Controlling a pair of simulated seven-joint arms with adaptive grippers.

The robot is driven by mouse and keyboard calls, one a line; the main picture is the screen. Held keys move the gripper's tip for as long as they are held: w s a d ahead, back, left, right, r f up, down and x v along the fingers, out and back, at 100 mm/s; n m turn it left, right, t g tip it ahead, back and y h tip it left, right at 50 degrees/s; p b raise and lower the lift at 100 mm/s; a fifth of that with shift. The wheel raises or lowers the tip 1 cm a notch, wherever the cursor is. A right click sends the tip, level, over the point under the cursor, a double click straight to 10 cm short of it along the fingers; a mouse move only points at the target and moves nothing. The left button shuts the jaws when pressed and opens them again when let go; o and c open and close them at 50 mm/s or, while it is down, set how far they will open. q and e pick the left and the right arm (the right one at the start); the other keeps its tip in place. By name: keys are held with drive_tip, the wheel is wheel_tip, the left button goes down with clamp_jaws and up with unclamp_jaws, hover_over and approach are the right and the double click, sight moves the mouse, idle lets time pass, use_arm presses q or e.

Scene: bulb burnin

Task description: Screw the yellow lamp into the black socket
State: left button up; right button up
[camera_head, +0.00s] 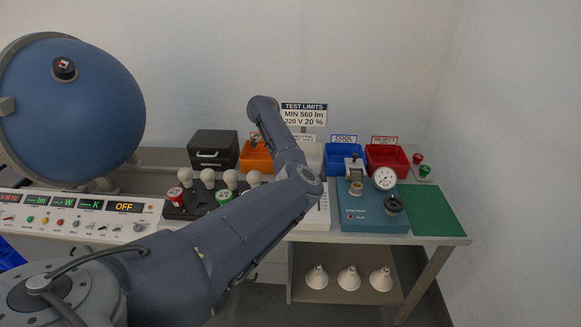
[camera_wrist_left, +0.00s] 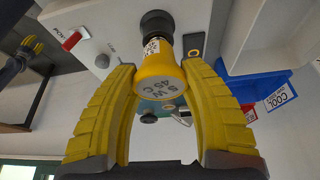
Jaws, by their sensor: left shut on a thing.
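In the left wrist view my left gripper (camera_wrist_left: 160,92) is shut on the yellow lamp (camera_wrist_left: 158,68); its ribbed yellow fingers are on either side of it. The lamp's printed round end faces the camera. Its far end points at the black socket (camera_wrist_left: 157,22) on a white box and appears to meet it. I cannot tell how deep it sits. In the head view my left arm hides the lamp, the socket and the gripper. A dark gripper with yellow fingers, seemingly my right (camera_wrist_left: 30,48), shows small at the left wrist view's edge; its opening is unclear.
The white box (camera_wrist_left: 112,20) has a red switch (camera_wrist_left: 72,40). In the head view, white bulbs stand in a dark rack (camera_head: 175,211) left of my arm. A teal fixture (camera_head: 372,222), blue bin (camera_head: 345,163), red bin (camera_head: 388,158) and clear green mat (camera_head: 432,212) lie right.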

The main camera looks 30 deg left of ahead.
use_arm(q)
drive_tip(key=m+g, duration=0.2)
drive_tip(key=m, duration=0.3)
drive_tip(key=shift+r+m, duration=0.1)
drive_tip(key=shift+m, duration=0.3)
drive_tip(key=m, duration=0.2)
drive_tip(key=m+g, duration=0.1)
drive_tip(key=m, duration=0.1)
drive_tip(key=shift+a+g, duration=0.2)
drive_tip(key=shift+g, duration=0.1)
drive_tip(key=shift+w, duration=0.1)
drive_tip(key=o, duration=1)
drive_tip(key=shift+o, duration=0.2)
